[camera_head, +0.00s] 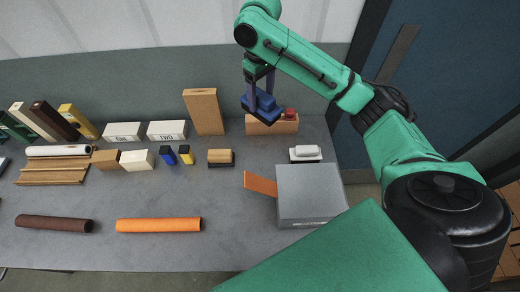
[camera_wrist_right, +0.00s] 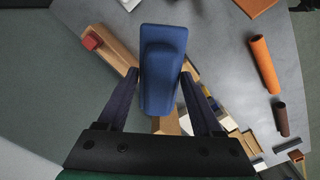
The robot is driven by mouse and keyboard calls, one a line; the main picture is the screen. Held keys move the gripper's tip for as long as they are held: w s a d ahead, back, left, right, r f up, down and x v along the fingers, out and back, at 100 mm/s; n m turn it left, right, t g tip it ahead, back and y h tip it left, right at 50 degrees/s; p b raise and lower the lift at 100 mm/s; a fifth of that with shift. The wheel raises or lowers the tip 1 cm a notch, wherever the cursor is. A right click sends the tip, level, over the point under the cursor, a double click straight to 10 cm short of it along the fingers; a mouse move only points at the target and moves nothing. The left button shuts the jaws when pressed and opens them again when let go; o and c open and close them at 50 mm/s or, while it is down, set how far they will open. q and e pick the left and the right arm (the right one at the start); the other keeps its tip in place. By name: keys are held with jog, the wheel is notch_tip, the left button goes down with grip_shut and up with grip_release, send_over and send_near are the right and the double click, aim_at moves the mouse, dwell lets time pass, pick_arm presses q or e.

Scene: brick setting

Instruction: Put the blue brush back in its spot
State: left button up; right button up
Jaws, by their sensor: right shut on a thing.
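The blue brush (camera_head: 262,102) is in the jaws of my right gripper (camera_head: 259,88). It also shows large in the right wrist view (camera_wrist_right: 162,70), between the two dark fingers. In the head view the brush appears over the left part of a light wooden holder (camera_head: 268,128) at the back of the table. A small red thing (camera_head: 291,114) sits at the holder's right end; it also shows in the right wrist view (camera_wrist_right: 91,42). I cannot tell whether the brush touches the holder. My left gripper is not in view.
A tall wooden block (camera_head: 204,112) stands just left of the holder. A grey box (camera_head: 310,196) with an orange flap and a white dish (camera_head: 305,153) are in front. An orange roll (camera_head: 158,224) and brown roll (camera_head: 54,223) lie near the front edge.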

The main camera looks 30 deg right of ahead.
aim_at(261, 115)
jog(key=f+b, duration=0.3)
jog(key=f, duration=0.1)
jog(key=shift+w+f, duration=0.2)
jog(key=shift+s+a+f+b, duration=0.25)
jog(key=shift+s+f+b, duration=0.4)
jog(key=shift+b, duration=0.45)
jog(key=shift+f, duration=0.3)
jog(key=f, duration=1.9)
jog(key=shift+w+d+f, duration=0.15)
jog(key=shift+w+f, duration=0.15)
jog(key=shift+f, duration=0.05)
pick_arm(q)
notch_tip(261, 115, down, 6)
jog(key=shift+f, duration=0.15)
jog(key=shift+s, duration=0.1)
pick_arm(e)
jog(key=o, duration=1.2)
jog(key=shift+f, duration=0.1)
